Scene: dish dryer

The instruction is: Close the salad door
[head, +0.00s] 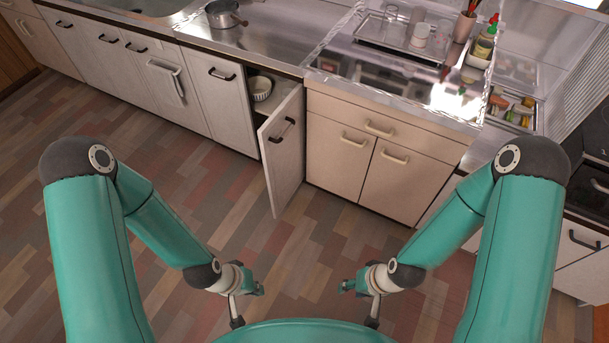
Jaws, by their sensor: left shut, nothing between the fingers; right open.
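A white cabinet door (287,152) with a dark handle (283,130) stands swung open from the lower cabinet row. Behind it, a white ribbed bowl (261,88) sits on a shelf inside the cabinet. My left gripper (256,291) is low in front of the cabinets, to the lower left of the door, shut and empty. My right gripper (352,288) is to the lower right of the door, open and empty. Both are apart from the door. Some of each gripper is hard to make out.
White cabinets (182,95) stand left of the opening and a cream cabinet (381,150) stands right of it. A metal pot (223,14) is on the counter. A drying tray (402,38) holds cups, near bottles. The wooden floor (185,170) in front is clear.

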